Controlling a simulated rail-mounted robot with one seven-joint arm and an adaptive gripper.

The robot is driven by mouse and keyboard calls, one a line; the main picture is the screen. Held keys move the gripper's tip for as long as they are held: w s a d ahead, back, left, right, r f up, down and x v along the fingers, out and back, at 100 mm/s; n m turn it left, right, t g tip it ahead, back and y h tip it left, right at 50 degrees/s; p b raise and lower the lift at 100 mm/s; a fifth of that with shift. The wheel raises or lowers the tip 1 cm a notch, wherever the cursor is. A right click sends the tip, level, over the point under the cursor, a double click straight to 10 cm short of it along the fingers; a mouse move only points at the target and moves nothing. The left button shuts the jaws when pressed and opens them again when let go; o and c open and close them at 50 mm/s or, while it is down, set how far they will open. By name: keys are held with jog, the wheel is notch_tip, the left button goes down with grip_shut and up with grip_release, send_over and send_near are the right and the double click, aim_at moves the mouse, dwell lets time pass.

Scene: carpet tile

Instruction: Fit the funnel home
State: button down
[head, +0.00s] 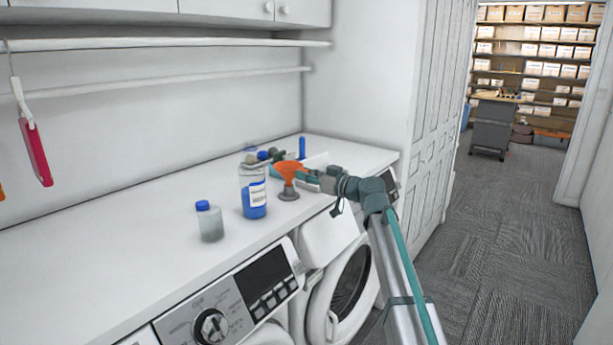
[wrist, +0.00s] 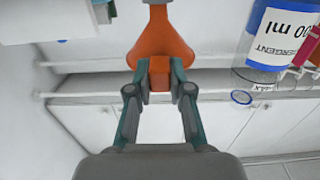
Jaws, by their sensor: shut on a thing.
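An orange funnel (head: 288,170) is held upright over the countertop, just right of a clear bottle with blue liquid (head: 254,198). My gripper (head: 308,177) reaches it from the right. In the wrist view my gripper (wrist: 160,74) is shut on the funnel's orange tab, and the funnel (wrist: 160,38) widens beyond the fingers. A grey round-footed piece (head: 289,193) is directly below the funnel; I cannot tell whether the spout sits in it. The labelled bottle also shows in the wrist view (wrist: 280,38).
A small blue-capped bottle (head: 210,223) stands left on the white countertop (head: 95,255). A blue upright item (head: 302,147) and a white block (head: 315,160) stand behind the gripper. A rail (head: 165,43) with a hanging red item (head: 36,152) runs above. The left counter is clear.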

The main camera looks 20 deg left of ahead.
jog(key=shift+f+b, duration=1)
jog(key=shift+b, duration=0.05)
jog(key=c, duration=1)
grip_release()
jog(key=v, duration=1.2)
jog(key=shift+r, duration=0.1)
